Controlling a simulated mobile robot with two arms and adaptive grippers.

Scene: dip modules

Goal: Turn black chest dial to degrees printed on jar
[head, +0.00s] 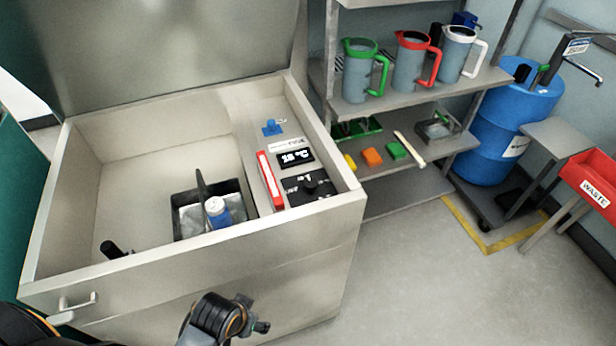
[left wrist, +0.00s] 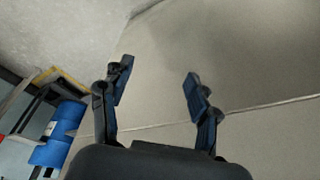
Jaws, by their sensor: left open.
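The black dial (head: 311,186) sits on a dark control plate at the right end of the open metal chest (head: 190,262). A small display (head: 295,158) behind it reads about 18 °C. The jar (head: 218,213), white-topped with a blue label, stands in a square well inside the chest; its print is too small to read. My left gripper (left wrist: 157,76) is open and empty in the left wrist view, facing the chest's plain outer panel. In the head view, a black part of my arm shows low in front of the chest, well away from the dial. My right gripper is not seen.
A red-and-white strip (head: 269,181) lies beside the dial plate. A blue knob (head: 272,128) is farther back. The raised lid (head: 160,45) stands behind. Shelves with jugs (head: 412,65), a blue drum (head: 500,135) and a red waste bin (head: 590,180) are right. Floor at front right is clear.

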